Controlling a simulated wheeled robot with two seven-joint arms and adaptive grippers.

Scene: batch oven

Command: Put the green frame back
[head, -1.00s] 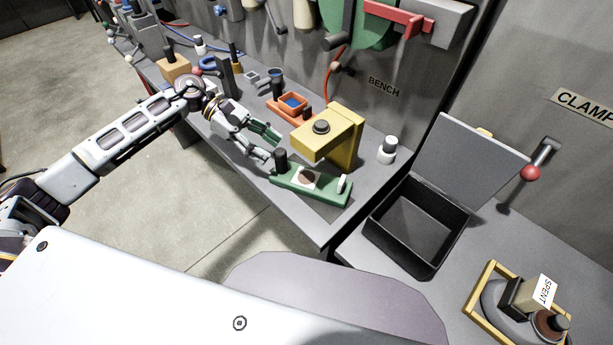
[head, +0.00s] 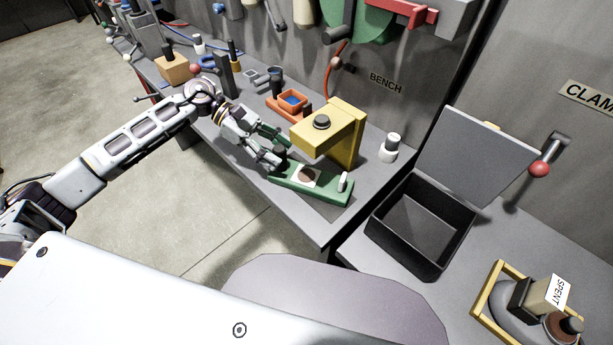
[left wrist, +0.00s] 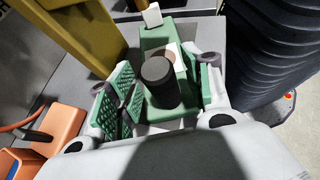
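The green frame (head: 325,191) lies on the bench near its front edge, with a dark knob (head: 280,153) at its left end. A white patch with a brown disc (head: 307,176) and a small white peg (head: 343,182) are on it. My left gripper (head: 279,148) is at the knob end. In the left wrist view the green-padded fingers (left wrist: 165,92) stand apart on either side of the dark knob (left wrist: 159,82), with a gap visible at the left pad. The green frame (left wrist: 170,32) extends away beyond them. My right gripper is not in view.
A yellow press-like block (head: 345,135) stands just behind the green frame. Orange trays (head: 290,106) sit to its left, and a white-capped cylinder (head: 389,147) to its right. An open black box (head: 420,225) is on the right-hand counter, near a yellow frame (head: 487,290).

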